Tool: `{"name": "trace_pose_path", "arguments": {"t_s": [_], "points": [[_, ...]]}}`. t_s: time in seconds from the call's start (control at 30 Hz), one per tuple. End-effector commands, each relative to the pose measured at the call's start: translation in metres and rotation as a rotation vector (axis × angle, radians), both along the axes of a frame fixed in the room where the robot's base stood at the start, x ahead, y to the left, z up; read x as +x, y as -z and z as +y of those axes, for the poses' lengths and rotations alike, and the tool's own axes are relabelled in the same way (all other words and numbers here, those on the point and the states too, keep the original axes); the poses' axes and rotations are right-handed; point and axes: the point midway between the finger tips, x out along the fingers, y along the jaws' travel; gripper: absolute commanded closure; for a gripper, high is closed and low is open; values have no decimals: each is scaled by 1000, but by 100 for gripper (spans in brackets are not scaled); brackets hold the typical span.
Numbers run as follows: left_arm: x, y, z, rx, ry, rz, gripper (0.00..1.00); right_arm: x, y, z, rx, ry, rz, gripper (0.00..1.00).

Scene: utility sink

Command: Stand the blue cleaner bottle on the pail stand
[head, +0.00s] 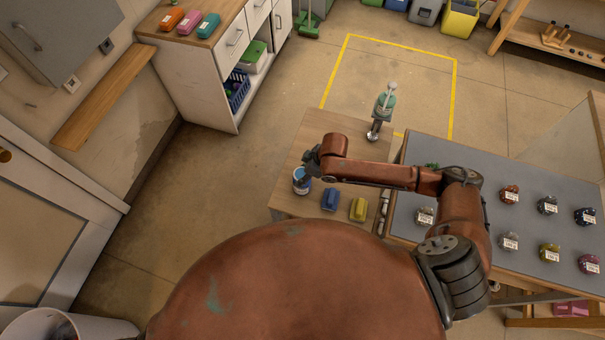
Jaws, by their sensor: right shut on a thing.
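The blue cleaner bottle (301,186), blue with a white label, is in the head view, near the left edge of a small wooden-topped table (287,205). My right gripper (306,168) is shut on its upper part, which the fingers partly hide. I cannot tell whether the bottle's base touches the tabletop. I cannot tell for sure which surface is the pail stand. My left gripper is not in view.
A blue block (330,199) and a yellow block (358,209) lie right of the bottle. A green object with a pale top (385,104) stands at the table's far right corner. A grey-topped table (460,160) with several labelled items adjoins on the right.

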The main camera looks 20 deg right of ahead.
Motion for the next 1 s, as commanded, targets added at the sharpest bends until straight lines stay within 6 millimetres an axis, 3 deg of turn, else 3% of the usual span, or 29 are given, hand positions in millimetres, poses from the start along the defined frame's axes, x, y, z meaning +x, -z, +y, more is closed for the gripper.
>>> {"name": "trace_pose_path", "arguments": {"t_s": [0.13, 0.17, 0.4, 0.77, 1.0], "points": [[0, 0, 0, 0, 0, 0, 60, 1, 1, 1, 2, 0, -1, 100], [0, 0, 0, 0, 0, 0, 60, 0, 3, 0, 1, 1, 1, 53], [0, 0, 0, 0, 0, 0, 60, 0, 2, 0, 0, 1, 0, 37], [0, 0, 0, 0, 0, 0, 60, 0, -2, -1, -1, 0, -1, 37], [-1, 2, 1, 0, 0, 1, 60, -8, -39, -14, -1, 1, -3, 37]]}}
